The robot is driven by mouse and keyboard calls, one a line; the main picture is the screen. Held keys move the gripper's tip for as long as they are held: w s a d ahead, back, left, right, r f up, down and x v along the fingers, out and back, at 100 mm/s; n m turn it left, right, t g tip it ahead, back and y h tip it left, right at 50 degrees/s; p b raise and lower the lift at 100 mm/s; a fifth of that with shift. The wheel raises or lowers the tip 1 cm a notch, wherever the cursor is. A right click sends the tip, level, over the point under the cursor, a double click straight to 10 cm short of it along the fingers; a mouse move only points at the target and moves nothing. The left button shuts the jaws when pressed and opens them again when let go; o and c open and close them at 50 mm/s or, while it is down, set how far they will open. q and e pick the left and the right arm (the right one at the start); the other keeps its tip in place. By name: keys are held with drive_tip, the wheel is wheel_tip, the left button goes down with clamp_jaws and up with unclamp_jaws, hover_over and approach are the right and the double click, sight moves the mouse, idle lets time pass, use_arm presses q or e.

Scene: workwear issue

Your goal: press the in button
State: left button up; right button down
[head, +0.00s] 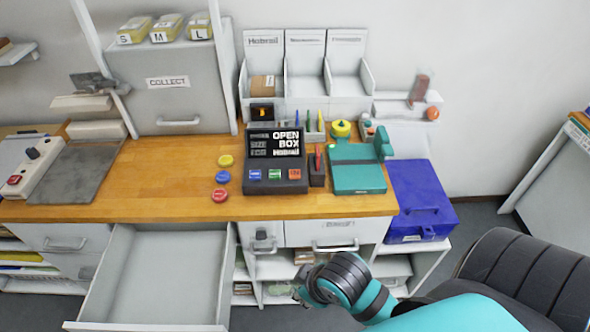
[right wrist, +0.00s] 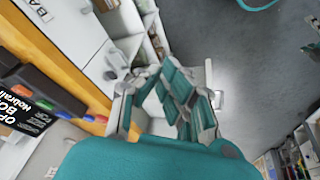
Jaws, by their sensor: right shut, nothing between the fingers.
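A dark console (head: 275,183) stands on the wooden counter, its screen reading "OPEN BOX". Its sloped front has three buttons in a row: blue (head: 254,174), green (head: 275,174) and orange-red (head: 295,174). Their small labels are too blurred for me to tell which is the in button. The console also shows at the left of the right wrist view (right wrist: 38,103). My right gripper (head: 303,291) is shut and empty, low in front of the counter and apart from the console; its fingers show in the right wrist view (right wrist: 166,100). My left gripper is not in view.
An open, empty-looking drawer (head: 160,275) juts out at the lower left. Yellow, blue and red discs (head: 221,195) lie left of the console. A pen cup (head: 317,175) and teal device (head: 358,178) stand to its right. A blue case (head: 420,200) is beyond the counter's right end.

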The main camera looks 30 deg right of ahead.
drive_tip(key=w+n+t+y, duration=0.1)
drive_tip(key=w+n+t, duration=0.1)
drive_tip(key=w+n, duration=0.9)
wheel_tip(320, 180, up, 12)
drive_tip(key=n+t+h, duration=0.1)
drive_tip(key=n+t, duration=0.2)
drive_tip(key=n, duration=0.9)
hover_over(297, 172)
drive_tip(key=shift+w+d, duration=0.1)
drive_tip(key=shift+f, duration=0.1)
wheel_tip(297, 172, down, 7)
drive_tip(key=b, duration=0.8)
drive_tip(key=shift+f+b, duration=0.3)
drive_tip(key=shift+f, duration=0.45)
